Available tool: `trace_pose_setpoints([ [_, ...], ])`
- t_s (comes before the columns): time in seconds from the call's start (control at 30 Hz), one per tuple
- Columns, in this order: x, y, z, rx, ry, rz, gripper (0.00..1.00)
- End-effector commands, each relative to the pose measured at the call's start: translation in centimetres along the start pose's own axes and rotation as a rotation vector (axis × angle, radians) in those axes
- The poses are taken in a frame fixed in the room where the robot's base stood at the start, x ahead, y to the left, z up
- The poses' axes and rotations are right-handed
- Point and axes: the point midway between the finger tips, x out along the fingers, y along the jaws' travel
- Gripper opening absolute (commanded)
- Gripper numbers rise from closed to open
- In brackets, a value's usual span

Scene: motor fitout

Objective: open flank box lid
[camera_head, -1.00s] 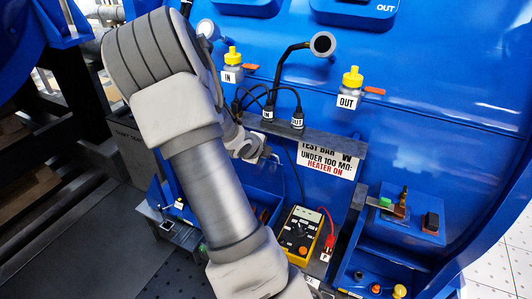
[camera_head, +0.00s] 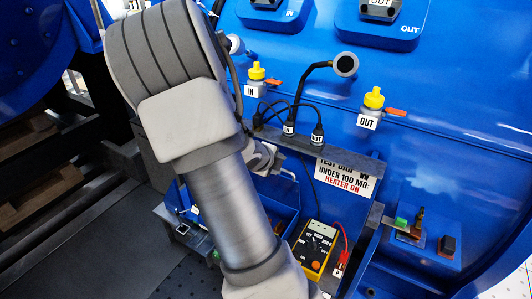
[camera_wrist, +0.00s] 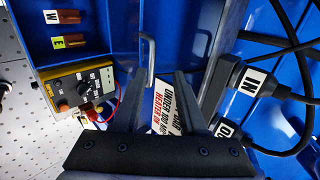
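A grey U-shaped bar handle (camera_wrist: 151,60) stands out from the blue flank box (camera_wrist: 105,22) in the wrist view. In the head view the handle (camera_head: 290,178) shows just right of my gripper (camera_head: 268,158), and the blue box (camera_head: 285,210) is partly behind my arm. I cannot tell clearly which blue panel is the lid or how far it stands open. In the wrist view my gripper (camera_wrist: 160,95) is open, its two dark fingers apart with nothing between them. The handle lies ahead of the fingertips, nearer the left finger, and appears apart from them.
A yellow meter (camera_head: 315,248) with a red lead sits right of the box. Black cabled plugs (camera_head: 290,130) stand on a grey shelf above, close to the right finger in the wrist view. A warning sign (camera_head: 345,175) hangs below the shelf.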

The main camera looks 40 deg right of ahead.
Motion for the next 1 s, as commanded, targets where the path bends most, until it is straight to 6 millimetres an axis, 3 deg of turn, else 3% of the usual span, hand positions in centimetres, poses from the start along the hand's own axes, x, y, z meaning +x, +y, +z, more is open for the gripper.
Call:
trace_pose_setpoints([
  [0.03,-1.9,-0.5,0.2,-0.001,-0.005,-0.001,0.42],
  [0.2,-6.2,-0.5,0.1,0.001,-0.005,-0.001,0.42],
  [0.4,-8.8,-0.1,0.1,0.002,-0.005,-0.002,0.42],
  [0.7,-11.2,-0.1,0.0,0.002,-0.002,-0.005,0.42],
  [1.0,-11.4,-0.1,0.0,0.0,0.0,-0.004,0.42],
])
